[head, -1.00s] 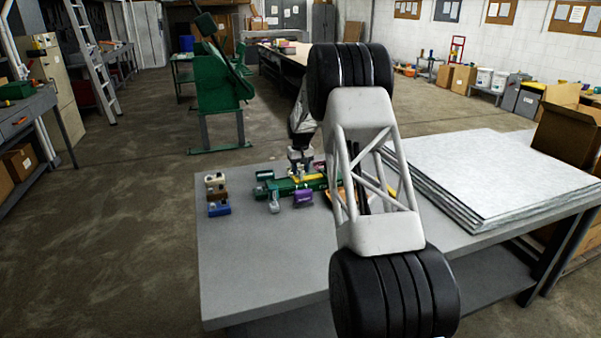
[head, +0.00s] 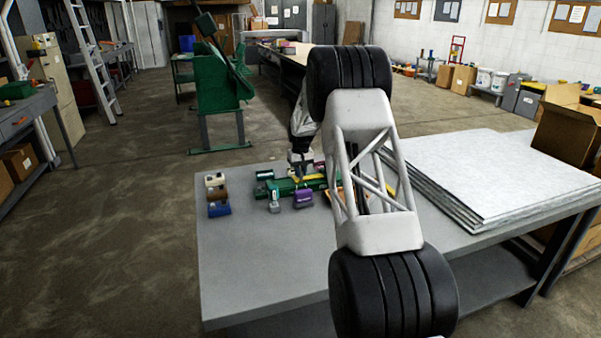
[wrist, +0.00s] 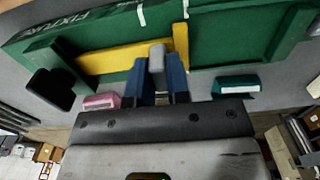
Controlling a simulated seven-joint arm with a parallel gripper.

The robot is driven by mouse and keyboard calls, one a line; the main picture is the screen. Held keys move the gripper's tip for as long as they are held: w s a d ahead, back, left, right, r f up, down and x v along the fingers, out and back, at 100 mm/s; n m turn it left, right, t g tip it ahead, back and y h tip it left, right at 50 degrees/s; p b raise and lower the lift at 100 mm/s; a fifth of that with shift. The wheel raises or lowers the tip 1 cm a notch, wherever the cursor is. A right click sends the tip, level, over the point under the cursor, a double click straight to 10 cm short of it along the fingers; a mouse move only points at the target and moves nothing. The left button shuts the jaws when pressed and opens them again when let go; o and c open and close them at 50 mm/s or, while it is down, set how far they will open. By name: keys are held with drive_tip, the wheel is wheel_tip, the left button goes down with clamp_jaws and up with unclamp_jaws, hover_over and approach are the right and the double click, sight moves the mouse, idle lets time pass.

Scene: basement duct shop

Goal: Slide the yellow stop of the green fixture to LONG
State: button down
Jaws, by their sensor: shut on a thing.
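The green fixture (head: 285,187) lies on the grey bench, and it spans the top of the wrist view (wrist: 225,28). The yellow stop (wrist: 110,59) is a long bar along the fixture with a raised end plate at its right. It also shows as a thin strip in the head view (head: 312,178). My gripper (wrist: 160,66) has its blue fingers shut on a grey upright piece (wrist: 157,62) at the stop, left of the end plate. White marks show on the fixture's edge, but I cannot read a LONG label.
A purple block (head: 303,199) and a grey one (head: 274,204) sit in front of the fixture. Several small blocks (head: 217,195) stand to its left. Stacked metal sheets (head: 500,175) cover the bench's right. The front left of the bench is clear.

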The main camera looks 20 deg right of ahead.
sight(311, 177)
drive_tip(key=shift+d, duration=2.2)
drive_tip(key=c, duration=1.1)
unclamp_jaws()
drive_tip(key=shift+d, duration=0.1)
drive_tip(key=shift+r, duration=0.1)
drive_tip(key=shift+r, duration=3.8)
drive_tip(key=shift+r, duration=0.1)
